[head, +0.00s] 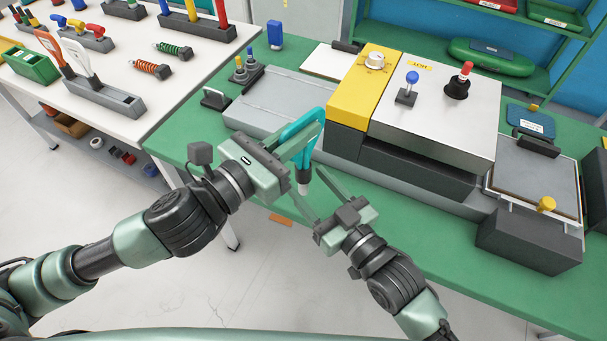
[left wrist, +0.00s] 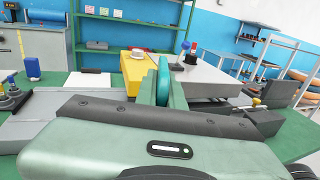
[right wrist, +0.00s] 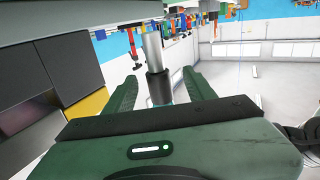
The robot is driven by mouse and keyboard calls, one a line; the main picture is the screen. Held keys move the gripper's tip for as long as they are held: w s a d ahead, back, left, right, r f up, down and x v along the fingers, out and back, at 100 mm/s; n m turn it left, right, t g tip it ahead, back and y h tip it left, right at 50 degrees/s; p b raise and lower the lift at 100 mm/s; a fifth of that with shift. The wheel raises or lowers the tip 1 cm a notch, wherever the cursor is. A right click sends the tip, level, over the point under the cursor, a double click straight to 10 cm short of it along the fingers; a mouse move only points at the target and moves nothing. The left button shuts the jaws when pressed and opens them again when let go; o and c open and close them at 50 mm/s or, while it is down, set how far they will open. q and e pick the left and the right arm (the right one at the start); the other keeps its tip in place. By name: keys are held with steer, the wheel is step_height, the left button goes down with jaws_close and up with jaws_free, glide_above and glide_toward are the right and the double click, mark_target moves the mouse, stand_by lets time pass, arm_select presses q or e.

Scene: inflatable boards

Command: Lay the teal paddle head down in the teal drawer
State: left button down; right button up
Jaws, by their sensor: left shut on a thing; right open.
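The teal paddle (head: 313,117) is in the head view, in front of the yellow block, its teal loop up and its pale shaft pointing down. My left gripper (head: 299,143) is shut on its teal part, which also shows between the fingers in the left wrist view (left wrist: 163,78). My right gripper (head: 311,188) is open just below, at the shaft's lower end. In the right wrist view a metal shaft with a dark grip (right wrist: 158,82) stands between the spread fingers; I cannot tell whether they touch it. I cannot make out a teal drawer.
The green bench (head: 400,222) carries a machine with a yellow block (head: 357,88) and steel top (head: 437,104), close behind the paddle. A grey plate (head: 280,102) lies left of it. A white table (head: 135,65) with tools is at left. Open floor lies in front.

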steer(key=shift+x, duration=1.55)
jaws_close()
arm_select(q)
steer(key=c, duration=1.5)
jaws_free()
steer(key=shift+o, duration=0.2)
